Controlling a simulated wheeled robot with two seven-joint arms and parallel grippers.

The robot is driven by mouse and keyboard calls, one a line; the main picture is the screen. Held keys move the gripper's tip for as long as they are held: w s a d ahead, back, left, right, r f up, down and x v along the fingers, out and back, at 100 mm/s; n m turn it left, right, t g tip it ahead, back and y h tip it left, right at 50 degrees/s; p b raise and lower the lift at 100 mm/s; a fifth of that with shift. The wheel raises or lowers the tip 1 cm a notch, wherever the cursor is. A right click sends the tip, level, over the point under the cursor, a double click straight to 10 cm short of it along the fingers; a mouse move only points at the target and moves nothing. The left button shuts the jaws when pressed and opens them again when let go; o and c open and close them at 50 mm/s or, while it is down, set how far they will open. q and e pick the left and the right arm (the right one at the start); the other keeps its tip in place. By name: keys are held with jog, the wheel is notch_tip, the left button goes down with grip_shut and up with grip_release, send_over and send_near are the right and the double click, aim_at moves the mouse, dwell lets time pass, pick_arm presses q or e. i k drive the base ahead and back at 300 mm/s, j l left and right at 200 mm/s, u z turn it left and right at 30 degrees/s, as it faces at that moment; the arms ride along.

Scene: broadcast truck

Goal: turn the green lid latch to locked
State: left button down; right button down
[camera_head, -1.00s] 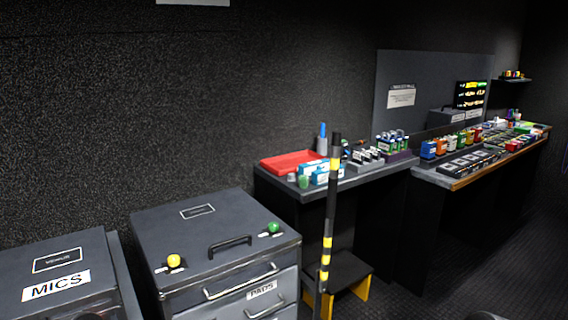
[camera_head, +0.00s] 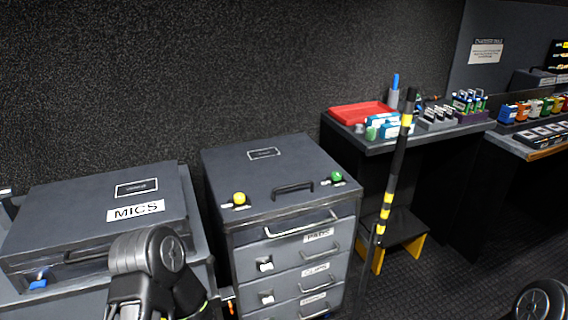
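The green lid latch (camera_head: 336,176) is a small green knob on a pale plate at the right front of the grey drawer case's lid (camera_head: 262,165). A yellow latch knob (camera_head: 239,198) sits at the lid's left front, with a black handle (camera_head: 292,188) between them. The lid is closed. Part of my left arm shows at the bottom, in front of the MICS case; its fingertips are below the picture's edge or hidden. A rounded part of my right arm shows at the bottom right corner, far from the latch; its gripper is not visible.
The MICS case (camera_head: 100,210) stands to the left. A black and yellow striped pole (camera_head: 387,200) stands upright just right of the drawer case. Behind it are a desk with a red tray (camera_head: 361,112) and a black and yellow step stool (camera_head: 400,232).

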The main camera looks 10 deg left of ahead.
aim_at(335, 175)
jog(key=i+l+z, duration=0.1)
jog(key=i+l, duration=1.2)
jog(key=l, duration=0.1)
